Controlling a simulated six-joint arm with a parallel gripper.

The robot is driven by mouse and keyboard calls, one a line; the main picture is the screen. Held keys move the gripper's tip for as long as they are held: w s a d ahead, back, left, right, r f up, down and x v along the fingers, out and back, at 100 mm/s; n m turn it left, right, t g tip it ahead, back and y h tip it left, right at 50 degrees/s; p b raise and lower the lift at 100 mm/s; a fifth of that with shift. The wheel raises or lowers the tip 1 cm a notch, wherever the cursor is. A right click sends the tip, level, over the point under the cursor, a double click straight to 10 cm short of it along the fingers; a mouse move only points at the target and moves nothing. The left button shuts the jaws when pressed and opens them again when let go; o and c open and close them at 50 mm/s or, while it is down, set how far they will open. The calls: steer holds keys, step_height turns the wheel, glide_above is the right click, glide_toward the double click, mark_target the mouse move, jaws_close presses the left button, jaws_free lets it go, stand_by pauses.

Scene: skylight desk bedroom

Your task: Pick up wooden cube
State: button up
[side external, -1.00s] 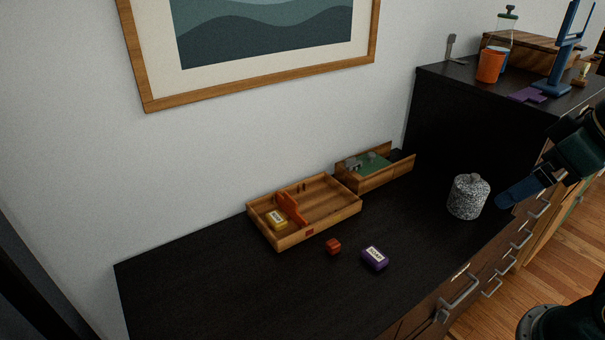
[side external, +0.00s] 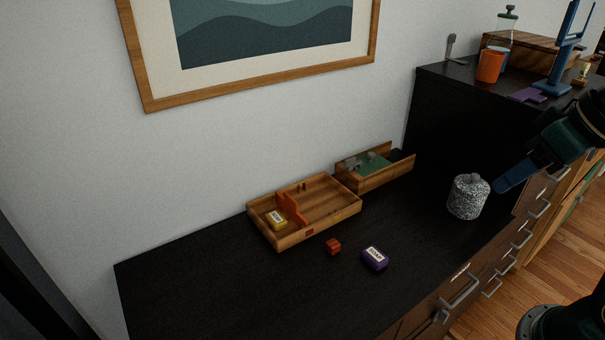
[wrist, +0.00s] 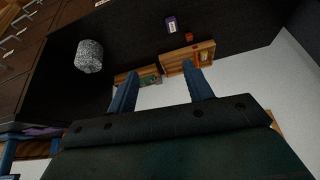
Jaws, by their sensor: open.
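A small reddish-brown wooden cube (side external: 333,246) lies on the black desk top, just in front of the wooden tray and left of a purple box. It also shows in the wrist view as a small red block (wrist: 190,37) near the tray. My gripper (side external: 498,188) is at the right in the side view, above the desk's right part, beyond the speckled jar and well apart from the cube. In the wrist view its two blue fingers (wrist: 161,82) are spread with nothing between them that they hold.
A divided wooden tray (side external: 333,220) holds a yellow box (side external: 276,219). A second wooden box (side external: 378,181) stands behind it. The purple box (side external: 375,258) lies beside the cube. A speckled lidded jar (side external: 467,198) stands near my gripper. The desk's left front is clear.

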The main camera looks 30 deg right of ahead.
steer(key=w+a+f+m+g+y, duration=0.15)
steer(key=w+m, duration=0.25)
steer(key=w, duration=0.4)
steer(key=w+a+f+m+g+y, duration=0.1)
steer(key=w+a+f+m, duration=0.15)
steer(key=w+m, duration=0.4)
steer(key=w+f+m+g+y, duration=0.1)
steer(key=w+f+m+g, duration=0.2)
steer(key=w+f, duration=0.9)
step_height(320, 180, down, 2)
steer(key=m, duration=0.3)
steer(key=shift+w+a+m+y, duration=0.15)
steer(key=shift+a+m+y, duration=0.2)
steer(key=shift+a, duration=0.05)
steer(key=shift+f, duration=0.15)
glide_above(334, 243)
steer(key=d, duration=0.2)
steer(key=shift+d+f, duration=0.2)
steer(key=shift+f, duration=3.65)
steer(key=shift+x, duration=2.6)
